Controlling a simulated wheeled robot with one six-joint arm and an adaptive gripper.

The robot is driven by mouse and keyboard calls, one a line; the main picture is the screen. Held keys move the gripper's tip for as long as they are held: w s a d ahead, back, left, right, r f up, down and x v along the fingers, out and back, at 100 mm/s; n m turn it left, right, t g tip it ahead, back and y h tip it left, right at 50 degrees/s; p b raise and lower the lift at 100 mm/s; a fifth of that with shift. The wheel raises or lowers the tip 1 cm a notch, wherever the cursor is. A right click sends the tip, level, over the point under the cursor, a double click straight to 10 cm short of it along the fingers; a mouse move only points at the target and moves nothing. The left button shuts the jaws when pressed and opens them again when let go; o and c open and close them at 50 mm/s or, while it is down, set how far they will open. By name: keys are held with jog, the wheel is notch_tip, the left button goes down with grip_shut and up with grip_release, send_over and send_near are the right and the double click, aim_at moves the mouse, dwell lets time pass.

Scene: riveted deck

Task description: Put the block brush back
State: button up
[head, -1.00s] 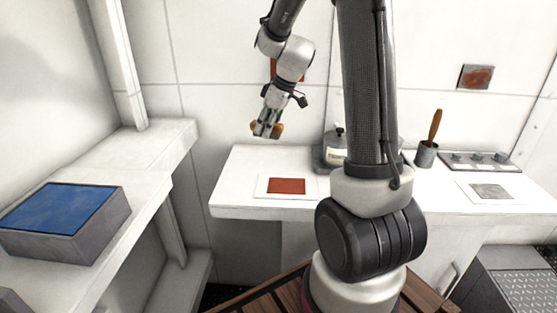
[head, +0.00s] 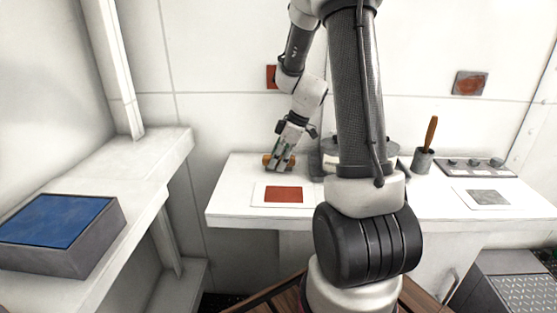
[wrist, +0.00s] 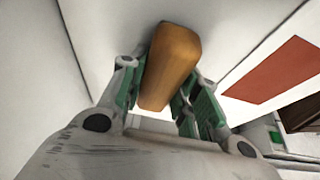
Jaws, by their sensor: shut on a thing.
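The block brush (wrist: 172,60) has an orange-brown wooden block body. My gripper (head: 279,162) is shut on it, with the green-lined fingers (wrist: 158,98) on either side of the wood in the wrist view. In the head view, the ends of the brush (head: 267,160) stick out beside the fingers. It is low over the back left part of the white table, behind the card with the red patch. I cannot tell whether it touches the tabletop. Its bristles are hidden.
The red patch (head: 284,194) lies on a white card on the table (head: 235,208). A grey pot, partly behind my arm, stands to the right. Farther right are a cup (head: 423,160) with a wooden handle, a knobbed panel (head: 475,167) and a grey-patched card. A blue-topped box (head: 60,220) sits on the left shelf.

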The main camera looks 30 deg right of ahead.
jog(key=o, duration=1)
jog(key=shift+o, duration=0.2)
jog(key=v, duration=1.1)
jog(key=shift+s+d+r, duration=0.1)
jog(key=shift+s+r, duration=0.05)
jog(key=shift+r, duration=0.1)
jog(key=s+a+r+m+h, duration=0.1)
jog(key=s+a+r+m, duration=0.1)
jog(key=s, duration=0.5)
jog(key=s+a+r+m+t+h, duration=0.1)
jog(key=s+a+r+m, duration=0.2)
jog(key=s+m, duration=0.2)
jog(key=s+a+r+m+h, duration=0.1)
jog(key=s+a+r+m, duration=0.1)
jog(key=s, duration=0.7)
jog(key=shift+a+r+m+t+h, duration=0.3)
jog(key=shift+a+r+m+t, duration=0.1)
jog(key=shift+a+m, duration=0.6)
